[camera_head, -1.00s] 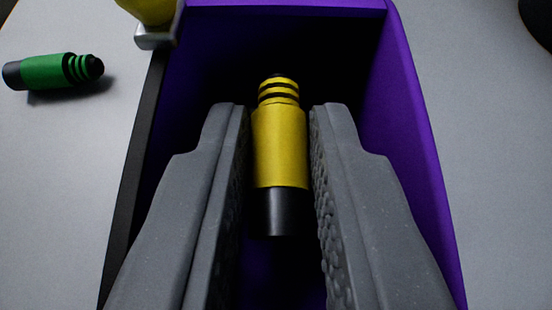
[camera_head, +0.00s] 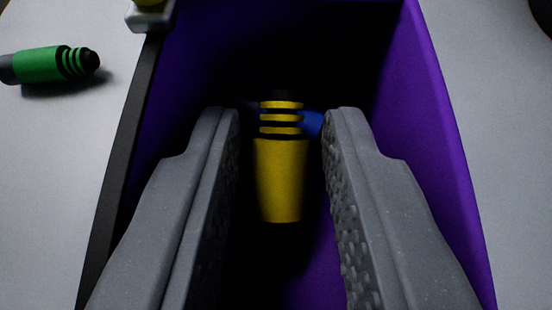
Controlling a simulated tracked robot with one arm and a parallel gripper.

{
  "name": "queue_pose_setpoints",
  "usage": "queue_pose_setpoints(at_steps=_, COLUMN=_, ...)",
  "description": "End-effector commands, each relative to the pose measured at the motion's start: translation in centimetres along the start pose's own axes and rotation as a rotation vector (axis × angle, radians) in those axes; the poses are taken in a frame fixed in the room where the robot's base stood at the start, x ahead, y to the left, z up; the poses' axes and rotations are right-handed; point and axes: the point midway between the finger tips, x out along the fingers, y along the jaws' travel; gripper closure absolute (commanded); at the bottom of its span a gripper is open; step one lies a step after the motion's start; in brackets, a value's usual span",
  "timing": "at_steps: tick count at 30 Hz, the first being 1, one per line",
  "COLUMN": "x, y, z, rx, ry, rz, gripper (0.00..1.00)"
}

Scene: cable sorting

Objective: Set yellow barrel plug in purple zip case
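The yellow barrel plug (camera_head: 279,180) with black ring stripes is inside the purple zip case (camera_head: 432,130), below and between my fingers. My gripper (camera_head: 281,118) is open over the case, with a gap on both sides of the plug. The plug's black end is lost in shadow. I cannot tell whether the plug rests on the case floor.
A blue item (camera_head: 312,123) lies in the case behind the plug, partly hidden. A green plug (camera_head: 42,64) lies on the grey table left of the case. A pale object with yellow on it (camera_head: 148,16) sits at the case's upper left edge. A dark object shows at the top right corner.

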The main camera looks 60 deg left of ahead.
Motion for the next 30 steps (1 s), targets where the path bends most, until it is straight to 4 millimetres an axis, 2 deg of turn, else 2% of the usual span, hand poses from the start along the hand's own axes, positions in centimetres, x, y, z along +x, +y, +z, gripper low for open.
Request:
queue_pose_setpoints(at_steps=8, x=-0.8, y=0.0, z=-1.2, rx=0.002, ry=0.000, rz=0.001, gripper=0.74)
queue_pose_setpoints(at_steps=30, x=-9.9, y=0.1, z=-0.9, rx=0.003, ry=-0.002, rz=0.005, gripper=0.74)
